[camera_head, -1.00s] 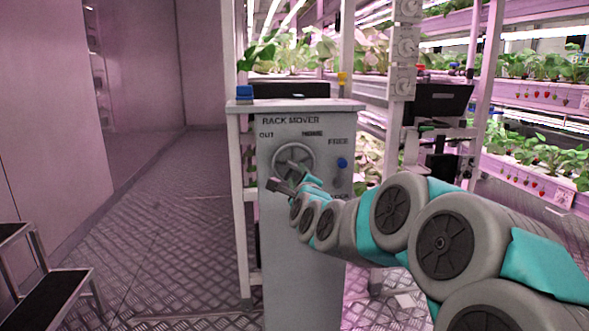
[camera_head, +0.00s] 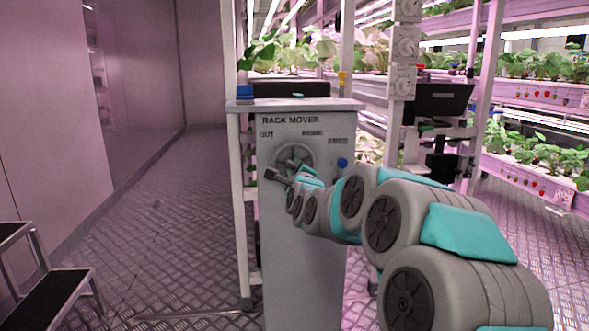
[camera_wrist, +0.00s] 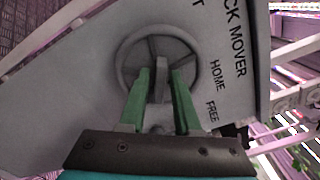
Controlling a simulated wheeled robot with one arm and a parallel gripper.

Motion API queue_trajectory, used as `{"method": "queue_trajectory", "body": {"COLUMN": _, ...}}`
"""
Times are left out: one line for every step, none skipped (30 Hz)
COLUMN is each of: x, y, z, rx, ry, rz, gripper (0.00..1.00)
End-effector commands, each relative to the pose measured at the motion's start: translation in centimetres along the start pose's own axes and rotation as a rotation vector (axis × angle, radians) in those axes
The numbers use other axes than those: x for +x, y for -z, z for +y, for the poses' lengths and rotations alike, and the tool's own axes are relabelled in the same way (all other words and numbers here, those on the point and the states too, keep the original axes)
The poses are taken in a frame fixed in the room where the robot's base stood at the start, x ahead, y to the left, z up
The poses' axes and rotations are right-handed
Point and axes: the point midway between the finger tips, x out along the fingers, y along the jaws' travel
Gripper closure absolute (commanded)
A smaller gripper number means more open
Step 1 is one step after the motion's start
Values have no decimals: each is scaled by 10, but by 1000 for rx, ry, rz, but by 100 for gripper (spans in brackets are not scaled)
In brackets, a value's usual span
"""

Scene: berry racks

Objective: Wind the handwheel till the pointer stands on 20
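The grey handwheel (camera_head: 284,152) is on the upper front of the grey rack mover cabinet (camera_head: 302,240), under the lettering RACK MOVER. My gripper (camera_head: 297,175) is in front of its lower part and hides some of it. In the wrist view the wheel's rim and spokes (camera_wrist: 122,62) lie beyond my two green fingers (camera_wrist: 162,80). The words OUT, HOME and FREE show around the wheel. I can make out no pointer and no number 20.
A blue knob (camera_head: 342,163) is on the panel right of the wheel. Plant racks (camera_head: 530,90) stand at the right. A black step stool (camera_head: 45,300) is at the lower left. The patterned floor (camera_head: 175,220) left of the cabinet is clear.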

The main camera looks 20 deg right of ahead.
Motion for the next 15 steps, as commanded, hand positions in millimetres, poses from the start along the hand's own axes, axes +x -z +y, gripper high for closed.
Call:
{"method": "queue_trajectory", "body": {"x": 0, "y": 0, "z": 0, "rx": 0, "ry": 0, "rz": 0, "gripper": 75}}
{"method": "queue_trajectory", "body": {"x": 0, "y": 0, "z": 0, "rx": 0, "ry": 0, "rz": 0, "gripper": 79}}
{"method": "queue_trajectory", "body": {"x": 0, "y": 0, "z": 0, "rx": 0, "ry": 0, "rz": 0, "gripper": 83}}
{"method": "queue_trajectory", "body": {"x": 0, "y": 0, "z": 0, "rx": 0, "ry": 0, "rz": 0, "gripper": 86}}
{"method": "queue_trajectory", "body": {"x": 0, "y": 0, "z": 0, "rx": 0, "ry": 0, "rz": 0, "gripper": 90}}
{"method": "queue_trajectory", "body": {"x": 0, "y": 0, "z": 0, "rx": 0, "ry": 0, "rz": 0, "gripper": 94}}
{"method": "queue_trajectory", "body": {"x": 0, "y": 0, "z": 0, "rx": 0, "ry": 0, "rz": 0, "gripper": 98}}
{"method": "queue_trajectory", "body": {"x": 0, "y": 0, "z": 0, "rx": 0, "ry": 0, "rz": 0, "gripper": 100}}
{"method": "queue_trajectory", "body": {"x": 0, "y": 0, "z": 0, "rx": 0, "ry": 0, "rz": 0, "gripper": 100}}
{"method": "queue_trajectory", "body": {"x": 0, "y": 0, "z": 0, "rx": 0, "ry": 0, "rz": 0, "gripper": 100}}
{"method": "queue_trajectory", "body": {"x": 0, "y": 0, "z": 0, "rx": 0, "ry": 0, "rz": 0, "gripper": 100}}
{"method": "queue_trajectory", "body": {"x": 0, "y": 0, "z": 0, "rx": 0, "ry": 0, "rz": 0, "gripper": 100}}
{"method": "queue_trajectory", "body": {"x": 0, "y": 0, "z": 0, "rx": 0, "ry": 0, "rz": 0, "gripper": 100}}
{"method": "queue_trajectory", "body": {"x": 0, "y": 0, "z": 0, "rx": 0, "ry": 0, "rz": 0, "gripper": 100}}
{"method": "queue_trajectory", "body": {"x": 0, "y": 0, "z": 0, "rx": 0, "ry": 0, "rz": 0, "gripper": 100}}
